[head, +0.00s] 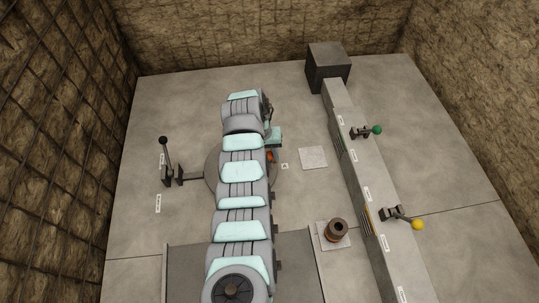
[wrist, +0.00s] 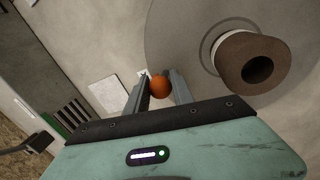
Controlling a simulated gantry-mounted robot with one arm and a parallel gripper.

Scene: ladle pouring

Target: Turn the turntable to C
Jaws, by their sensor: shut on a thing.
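The turntable (head: 212,170) is a grey disc on the floor, largely hidden under my arm in the head view. In the wrist view its grey surface (wrist: 185,22) fills the upper right. An orange ball knob (wrist: 160,87) sits between the two fingers of my gripper (wrist: 160,80), which is shut on it. The knob also shows in the head view (head: 269,156) at the turntable's right edge. A label A (head: 284,166) lies just right of the knob. I see no C label. A brown, hollow cup-like vessel (wrist: 232,46) stands on the disc.
A black-knobbed lever (head: 164,150) stands left of the turntable. A bare square plate (head: 313,157) and a brown vessel (head: 336,228) lie right. A long grey beam (head: 365,190) carries green-knobbed (head: 377,129) and yellow-knobbed (head: 417,224) levers. A dark block (head: 328,68) stands behind.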

